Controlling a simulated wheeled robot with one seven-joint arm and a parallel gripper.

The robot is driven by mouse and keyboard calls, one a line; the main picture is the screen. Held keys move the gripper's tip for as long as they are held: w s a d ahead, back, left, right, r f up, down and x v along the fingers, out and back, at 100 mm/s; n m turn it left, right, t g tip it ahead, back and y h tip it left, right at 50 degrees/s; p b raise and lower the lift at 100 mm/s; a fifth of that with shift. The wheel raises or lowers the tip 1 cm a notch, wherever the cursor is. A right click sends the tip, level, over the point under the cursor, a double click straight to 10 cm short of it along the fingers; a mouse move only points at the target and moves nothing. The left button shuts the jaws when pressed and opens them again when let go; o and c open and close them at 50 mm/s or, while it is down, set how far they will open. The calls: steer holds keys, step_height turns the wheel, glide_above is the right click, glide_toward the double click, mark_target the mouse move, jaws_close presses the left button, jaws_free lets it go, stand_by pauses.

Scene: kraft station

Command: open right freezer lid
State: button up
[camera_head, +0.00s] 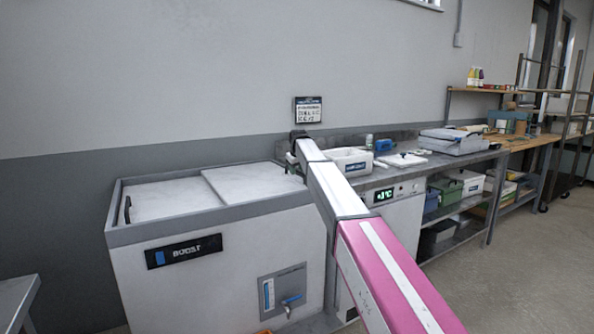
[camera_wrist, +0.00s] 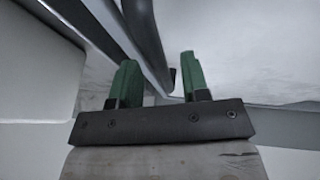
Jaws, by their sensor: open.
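The white chest freezer (camera_head: 215,270) has two pale flat lids in a grey rim. The right lid (camera_head: 250,183) lies flat beside the left lid (camera_head: 165,198), and both cover the top. My arm hides the right lid's far right end. My gripper's green fingers (camera_wrist: 158,62) are open in the wrist view. A dark grey bar (camera_wrist: 148,40), which looks like a handle, reaches down between or just behind them; contact cannot be told. A pale frosted surface (camera_wrist: 250,50), likely a lid, is at right. In the head view the fingers are hidden behind my arm.
A dark handle (camera_head: 127,209) is at the left lid's outer end. Right of the freezer, a grey counter (camera_head: 440,160) holds a white bin (camera_head: 348,161) and a grey case (camera_head: 453,140). The wall stands close behind. Open floor (camera_head: 510,270) is at right.

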jaws_close()
glide_above(234, 191)
steer(key=shift+s+d, duration=0.1)
steer(key=shift+s, duration=0.15)
jaws_free()
steer(key=v, duration=1)
steer(key=shift+r, duration=0.4)
steer(key=shift+s, duration=0.15)
